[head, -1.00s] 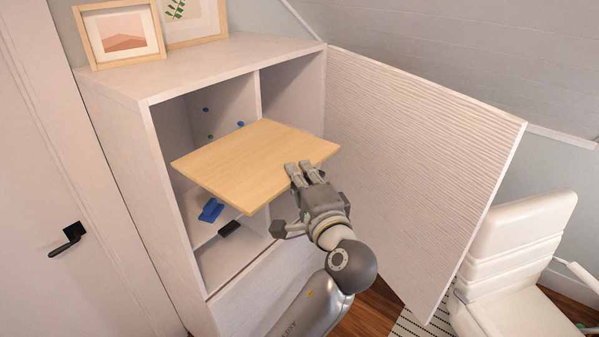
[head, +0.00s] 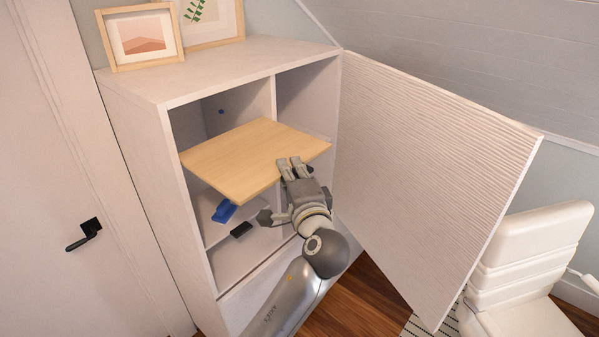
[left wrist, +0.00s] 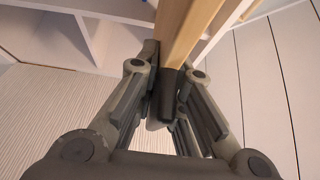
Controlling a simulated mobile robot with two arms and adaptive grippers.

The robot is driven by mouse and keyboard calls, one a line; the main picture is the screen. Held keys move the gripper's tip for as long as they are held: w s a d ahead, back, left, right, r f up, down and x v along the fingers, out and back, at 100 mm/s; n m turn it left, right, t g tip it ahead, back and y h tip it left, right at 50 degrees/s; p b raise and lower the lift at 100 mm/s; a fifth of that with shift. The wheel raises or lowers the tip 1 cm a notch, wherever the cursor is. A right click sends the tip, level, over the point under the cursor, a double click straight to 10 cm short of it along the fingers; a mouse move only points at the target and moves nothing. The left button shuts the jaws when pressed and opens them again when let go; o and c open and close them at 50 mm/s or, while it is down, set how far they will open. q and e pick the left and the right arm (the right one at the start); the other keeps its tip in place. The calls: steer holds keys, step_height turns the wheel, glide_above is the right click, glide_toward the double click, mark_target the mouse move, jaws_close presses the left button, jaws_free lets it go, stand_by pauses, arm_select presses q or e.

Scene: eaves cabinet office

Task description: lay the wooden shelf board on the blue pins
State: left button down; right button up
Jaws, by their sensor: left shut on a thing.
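The light wooden shelf board (head: 235,158) is held roughly level at the open cabinet (head: 185,205), in front of the left compartment. Its right part overlaps the upright divider in the picture; how deep it reaches inside I cannot tell. My left gripper (head: 290,168) is shut on the board's front right edge. In the left wrist view the fingers (left wrist: 170,85) clamp the board's edge (left wrist: 185,35). One blue pin (head: 221,112) shows on the compartment wall above the board. Any other pins are hidden behind the board. My right gripper is not in view.
The textured cabinet door (head: 430,170) stands wide open to the right of my arm. A blue object (head: 224,211) and a black object (head: 241,230) lie on a lower shelf. Framed pictures (head: 145,38) stand on top. A white chair (head: 520,260) is at lower right.

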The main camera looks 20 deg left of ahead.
mark_target(242, 144)
arm_select(q)
steer(key=shift+w+a+p, duration=0.2)
steer(key=shift+w+a, duration=0.4)
steer(key=shift+a, duration=0.9)
steer(key=shift+w+a+p, duration=0.25)
steer(key=shift+w+a, duration=0.4)
steer(key=shift+a, duration=0.9)
steer(key=shift+w+a+p, duration=0.2)
steer(key=shift+w+a, duration=0.4)
steer(key=shift+a, duration=0.9)
steer(key=shift+w+a+f, duration=0.1)
steer(key=shift+w+a, duration=0.3)
steer(key=shift+a, duration=0.5)
steer(key=shift+w+a, duration=0.35)
steer(key=shift+a, duration=0.55)
steer(key=shift+w+a+f, duration=0.1)
steer(key=shift+w+a, duration=0.3)
steer(key=shift+a, duration=0.5)
steer(key=w+a+f+b, duration=0.1)
steer(key=w+a, duration=0.2)
steer(key=a, duration=0.4)
steer(key=shift+a+f, duration=0.25)
steer(key=shift+f, duration=0.15)
steer(key=c, duration=1.5)
jaws_free()
steer(key=shift+o, duration=0.2)
steer(key=shift+d, duration=0.1)
